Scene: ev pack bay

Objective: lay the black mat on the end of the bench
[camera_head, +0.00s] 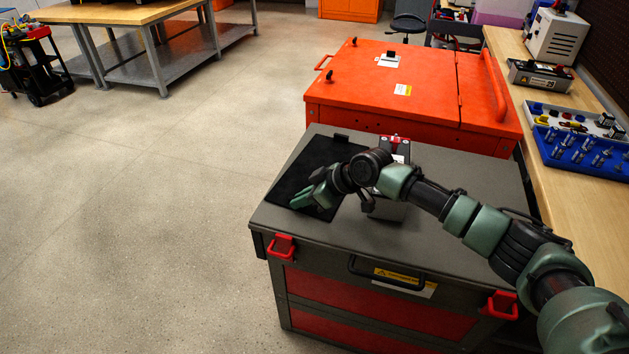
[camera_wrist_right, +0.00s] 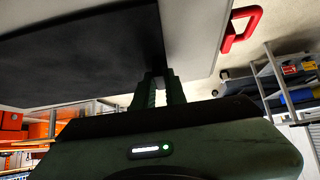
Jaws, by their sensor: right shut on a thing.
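The black mat (camera_head: 318,163) is a thin dark rectangle at the left side of the grey chest top (camera_head: 440,235). It also shows in the right wrist view (camera_wrist_right: 80,55), running up to the fingers. My right gripper (camera_head: 303,198) is at the mat's near left part, shut on the mat's edge. In the wrist view its green fingers (camera_wrist_right: 157,92) are close together at the mat. I cannot tell whether the mat lies flat or is slightly raised. The wooden bench (camera_head: 541,148) runs along the right side. My left gripper is not in view.
An orange chest (camera_head: 385,95) stands behind the grey one. A blue tray (camera_head: 580,155), a battery-like box (camera_head: 540,75) and a white instrument (camera_head: 556,38) stand on the bench. A partly hidden red-topped device (camera_head: 396,146) is behind my wrist.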

